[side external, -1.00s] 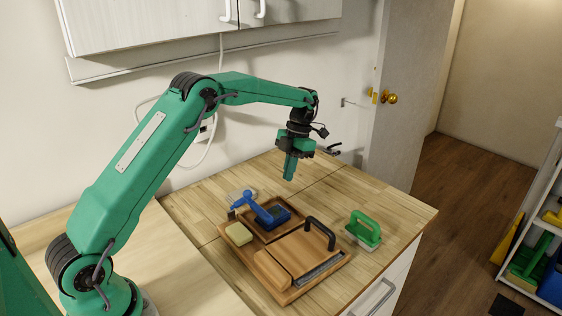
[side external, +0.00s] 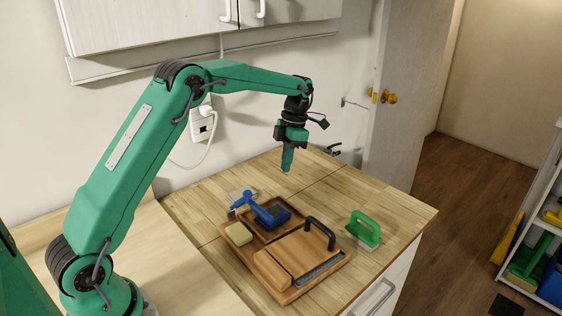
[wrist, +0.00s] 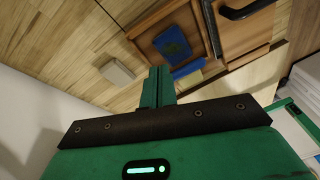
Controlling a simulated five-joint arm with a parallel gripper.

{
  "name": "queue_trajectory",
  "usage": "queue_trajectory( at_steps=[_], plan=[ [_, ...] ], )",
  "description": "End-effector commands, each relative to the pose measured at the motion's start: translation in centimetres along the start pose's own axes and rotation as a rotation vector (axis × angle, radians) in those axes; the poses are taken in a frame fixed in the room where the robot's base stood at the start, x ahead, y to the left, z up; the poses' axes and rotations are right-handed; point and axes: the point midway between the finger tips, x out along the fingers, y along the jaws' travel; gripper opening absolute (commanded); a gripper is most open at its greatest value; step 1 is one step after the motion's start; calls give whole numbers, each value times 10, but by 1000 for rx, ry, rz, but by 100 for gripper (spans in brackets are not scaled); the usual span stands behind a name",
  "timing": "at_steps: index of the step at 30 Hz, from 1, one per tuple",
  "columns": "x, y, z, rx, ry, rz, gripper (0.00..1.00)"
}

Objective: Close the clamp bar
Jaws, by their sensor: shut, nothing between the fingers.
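A wooden board (side external: 305,288) lies on the counter. On it is a wooden panel (side external: 306,247) with a black arched handle (side external: 320,232) standing at its far right end; the handle also shows in the wrist view (wrist: 246,11). A wooden bar (side external: 270,271) lies along the panel's left edge, and a grey metal strip (side external: 320,268) runs along the near right edge. I cannot tell for certain which part is the clamp bar. My gripper (side external: 286,171) is shut and empty, pointing down above the counter behind the board, clear of everything. Its closed fingers (wrist: 158,87) show in the wrist view.
A blue tool (side external: 262,212) sits in the board's recess, with a pale sponge (side external: 239,234) beside it. A green-handled brush (side external: 364,230) stands to the right on the counter. The back of the counter (side external: 330,185) is mostly free, with a wall behind.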

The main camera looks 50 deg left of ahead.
Motion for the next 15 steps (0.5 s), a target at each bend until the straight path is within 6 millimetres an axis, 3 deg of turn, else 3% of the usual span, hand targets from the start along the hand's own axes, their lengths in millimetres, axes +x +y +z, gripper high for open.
queue_trajectory(
  at_steps=[15],
  plan=[
    [-36,-22,-65,697,-102,114,0]
  ],
)
